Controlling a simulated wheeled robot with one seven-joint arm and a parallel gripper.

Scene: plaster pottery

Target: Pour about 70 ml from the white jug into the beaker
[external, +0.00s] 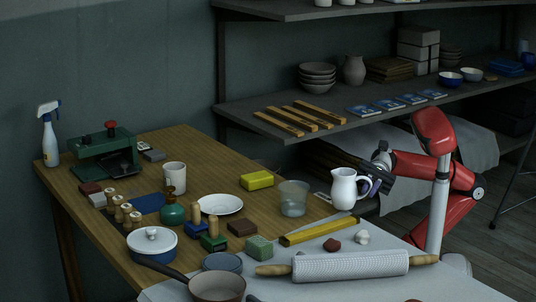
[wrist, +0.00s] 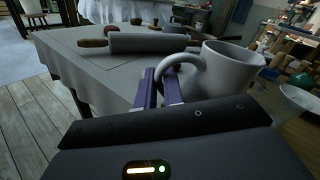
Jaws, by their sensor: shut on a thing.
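The white jug (external: 345,190) is near the table's right edge in the external view, upright or nearly so, with its handle toward my arm. My gripper (external: 371,187) is shut on that handle. In the wrist view, the purple fingers (wrist: 165,86) close around the lower handle, and the jug (wrist: 232,68) fills the upper right. The clear beaker (external: 293,199) stands on the table just left of the jug, apart from it. A clear rim at the wrist view's right edge (wrist: 299,95) looks like the beaker. I cannot tell the liquid level in either vessel, or whether the jug touches the table.
A yellow level (external: 320,231) lies in front of the beaker and jug. A yellow block (external: 257,180) and a white plate (external: 220,204) lie to the left. A rolling pin (external: 350,264) lies on the cloth in front. Shelves (external: 330,115) stand behind.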

